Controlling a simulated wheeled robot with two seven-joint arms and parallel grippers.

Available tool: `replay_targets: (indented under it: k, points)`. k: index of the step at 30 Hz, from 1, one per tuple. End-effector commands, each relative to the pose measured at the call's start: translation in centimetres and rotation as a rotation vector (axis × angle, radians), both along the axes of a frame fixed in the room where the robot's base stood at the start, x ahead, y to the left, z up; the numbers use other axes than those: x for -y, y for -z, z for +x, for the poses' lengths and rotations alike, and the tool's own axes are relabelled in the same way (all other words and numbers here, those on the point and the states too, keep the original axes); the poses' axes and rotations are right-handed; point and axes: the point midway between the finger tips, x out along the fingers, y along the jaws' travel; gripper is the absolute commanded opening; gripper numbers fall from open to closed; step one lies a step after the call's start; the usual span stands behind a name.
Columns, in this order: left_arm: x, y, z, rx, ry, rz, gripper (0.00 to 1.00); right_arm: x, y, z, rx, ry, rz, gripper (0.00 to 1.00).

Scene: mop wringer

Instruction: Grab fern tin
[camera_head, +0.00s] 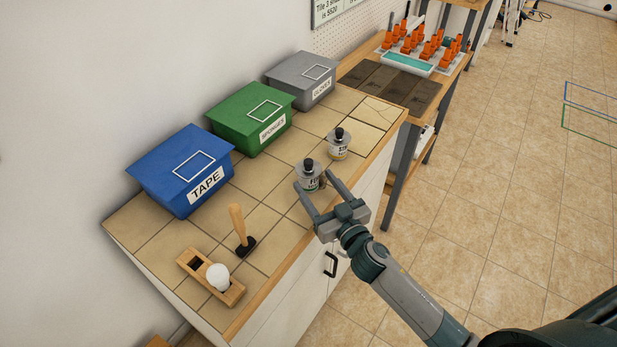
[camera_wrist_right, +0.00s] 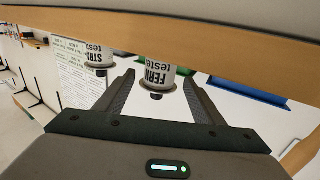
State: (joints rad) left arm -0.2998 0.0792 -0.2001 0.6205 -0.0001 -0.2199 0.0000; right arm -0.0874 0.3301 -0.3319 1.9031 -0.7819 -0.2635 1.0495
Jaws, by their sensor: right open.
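The fern tin (camera_head: 309,184) is a small pale tin with a grey lid and black knob, standing on the tiled counter near its front edge. In the right wrist view the fern tin (camera_wrist_right: 157,77) appears upside down, its label reading "FERN teste". My right gripper (camera_head: 314,177) is open, with its fingertips close to the tin, one toward each side. In the wrist view the open fingers (camera_wrist_right: 158,85) frame the tin; contact cannot be told. A similar tin (camera_head: 337,151), labelled "STR..." in the wrist view (camera_wrist_right: 99,56), stands just behind. My left gripper is not in view.
Blue (camera_head: 180,175), green (camera_head: 252,122) and grey (camera_head: 302,80) lidded boxes line the wall. A wooden-handled mallet (camera_head: 240,230) and a wooden holder (camera_head: 198,263) with a white bulb-like object (camera_head: 217,275) stand at the counter's near end. Bare tiles lie left of the fern tin.

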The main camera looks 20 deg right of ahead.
Motion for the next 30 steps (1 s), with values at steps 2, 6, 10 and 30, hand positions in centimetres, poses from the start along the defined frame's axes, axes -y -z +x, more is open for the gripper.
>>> replay_targets:
  k: [2, 6, 10, 30]
  points:
    - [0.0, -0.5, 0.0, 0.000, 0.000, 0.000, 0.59, -0.1, -0.1, 0.6, -0.001, 0.001, -0.001, 0.62]
    - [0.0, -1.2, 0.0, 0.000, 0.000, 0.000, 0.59, -0.4, 0.1, 2.2, -0.001, 0.000, 0.000, 0.62]
    - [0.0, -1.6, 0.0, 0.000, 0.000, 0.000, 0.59, -0.6, 0.2, 3.7, 0.000, 0.000, 0.000, 0.62]
    - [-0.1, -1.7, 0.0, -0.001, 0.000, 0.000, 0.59, -0.8, 0.5, 4.7, -0.001, 0.000, 0.000, 0.55]
